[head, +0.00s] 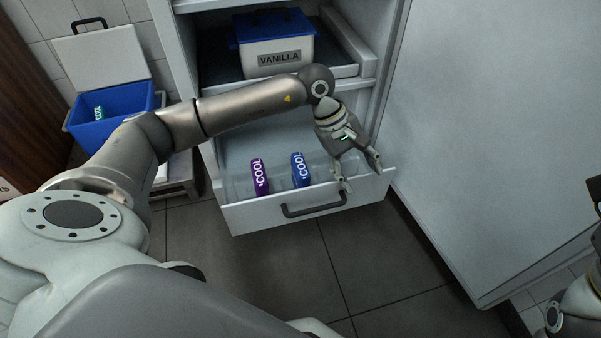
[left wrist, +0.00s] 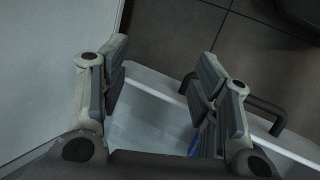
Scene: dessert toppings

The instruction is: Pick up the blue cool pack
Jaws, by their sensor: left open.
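The blue cool pack (head: 300,171) stands upright in the open drawer (head: 245,217), behind its front wall, with COOL in white letters. My left gripper (head: 358,174) is open and empty over the right end of the drawer, to the right of the blue pack and apart from it. In the left wrist view the open left fingers (left wrist: 163,75) frame pale drawer floor. A small blue sliver, likely the blue cool pack (left wrist: 193,146), shows by the right finger, which mostly hides it. My right gripper is not seen.
A purple cool pack (head: 260,177) stands left of the blue one. The drawer handle (head: 313,204) sticks out in front. A VANILLA box (head: 279,59) sits on the shelf above. An open blue cooler (head: 112,110) stands at left. A large white panel (head: 490,130) borders the right.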

